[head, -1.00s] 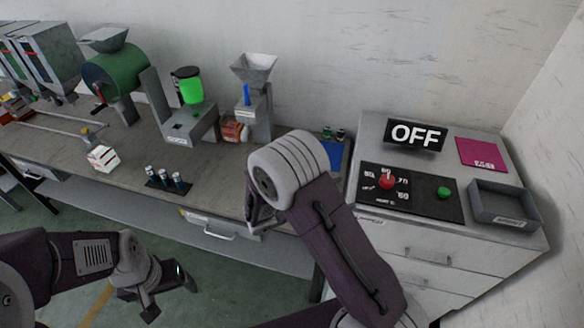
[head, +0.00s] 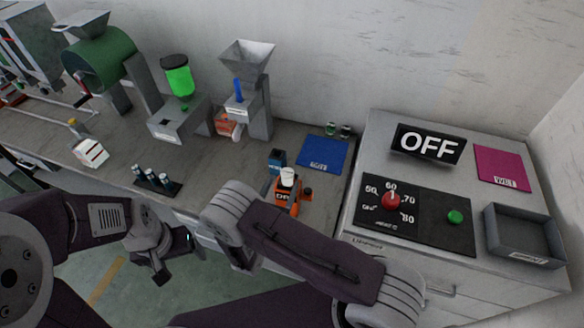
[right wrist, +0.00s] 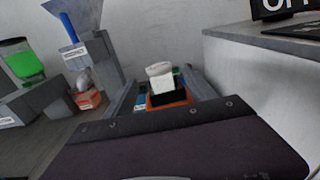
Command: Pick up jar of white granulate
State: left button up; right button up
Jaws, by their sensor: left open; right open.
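A small jar with a white top (head: 288,177) stands at the bench's front, by an orange part with dark lettering (head: 284,194). I take it as the jar of white granulate; its contents are not clear. It also shows in the right wrist view as a white shape (right wrist: 160,74) above orange and black. My right gripper (head: 242,258) is in front of the bench edge, largely hidden by its arm; in its wrist view the grey fingers stand apart, with the jar beyond and between them. My left gripper (head: 166,256) is open and empty, low in front of the bench.
A blue container (head: 277,158) and a small dark item (head: 307,193) flank the jar closely. A blue mat (head: 322,154), a hopper machine (head: 258,115) and an orange-labelled container (head: 226,124) are behind. The control cabinet (head: 362,150) rises to the right. Dark vials (head: 157,181) stand left.

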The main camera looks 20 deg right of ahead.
aim_at(290, 170)
jog(key=shift+w+d+r+p, duration=0.25)
jog(key=shift+w+r+p, duration=0.05)
jog(key=shift+r+p, duration=0.3)
jog(key=shift+w+d+f, duration=0.25)
jog(key=shift+w+d, duration=0.2)
jog(key=shift+w, duration=0.15)
jog(key=shift+w+d+f, duration=0.2)
jog(key=shift+w+d, duration=0.2)
jog(key=shift+w, duration=0.2)
jog(key=p+x, duration=0.2)
jog(key=x, duration=0.1)
jog(key=shift+w+d, duration=0.15)
jog(key=shift+w, duration=0.1)
jog(key=shift+w+d, duration=0.15)
jog(key=shift+w, duration=0.05)
jog(key=shift+w+d+f, duration=0.1)
jog(key=shift+w+f, duration=0.05)
jog(key=c, duration=1.3)
pick_arm(q)
jog(key=r, duration=0.2)
jog(key=s+r, duration=0.1)
jog(key=shift+a+r, duration=0.3)
pick_arm(e)
grip_shut()
